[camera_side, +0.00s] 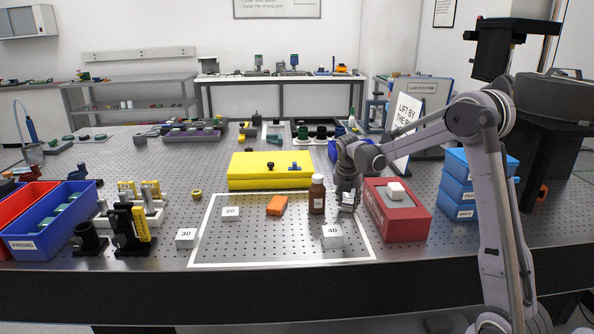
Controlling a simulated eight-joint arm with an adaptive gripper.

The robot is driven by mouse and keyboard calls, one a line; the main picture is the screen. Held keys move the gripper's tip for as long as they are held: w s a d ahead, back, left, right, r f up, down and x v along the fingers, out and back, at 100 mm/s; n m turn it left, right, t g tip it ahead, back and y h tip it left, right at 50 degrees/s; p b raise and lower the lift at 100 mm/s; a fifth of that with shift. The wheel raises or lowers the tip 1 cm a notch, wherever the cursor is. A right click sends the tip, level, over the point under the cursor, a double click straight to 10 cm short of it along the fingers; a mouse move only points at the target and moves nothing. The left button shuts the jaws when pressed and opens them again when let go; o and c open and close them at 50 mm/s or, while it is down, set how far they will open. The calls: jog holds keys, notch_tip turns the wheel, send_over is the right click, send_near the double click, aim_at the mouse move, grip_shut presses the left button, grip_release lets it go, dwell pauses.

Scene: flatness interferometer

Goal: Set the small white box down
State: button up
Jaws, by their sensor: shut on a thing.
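My gripper (347,200) points down inside the right part of the white-outlined area, between a brown bottle and a red box. It is shut on a small whitish thing (347,208), which I take to be the small white box. The fingers hide much of it, and I cannot tell whether it touches the table. Other white boxes stand nearby: one marked 20 (230,213) and one marked 40 (332,236) inside the outline, and one marked 30 (186,237) just left of it.
The brown bottle (317,196) stands close left of my gripper. The red box (402,218) with a white block (396,191) on top is close right. An orange block (277,206) lies farther left, and a yellow case (270,181) behind. The outline's front middle is clear.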

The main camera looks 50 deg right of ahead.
jog(key=o, duration=0.9)
jog(key=shift+f, duration=0.1)
jog(key=shift+o, duration=0.2)
jog(key=v, duration=1.2)
jog(key=s+a+f+m+t+y, duration=0.2)
jog(key=s+a+m, duration=0.5)
jog(key=a+m, duration=0.4)
jog(key=s+a+f+m+t+y, duration=0.2)
jog(key=s+a+m+t, duration=0.1)
jog(key=s+a+m, duration=0.5)
jog(key=shift+a+f+m, duration=0.35)
jog(key=shift+a+m, duration=1.35)
jog(key=shift+a, duration=1.3)
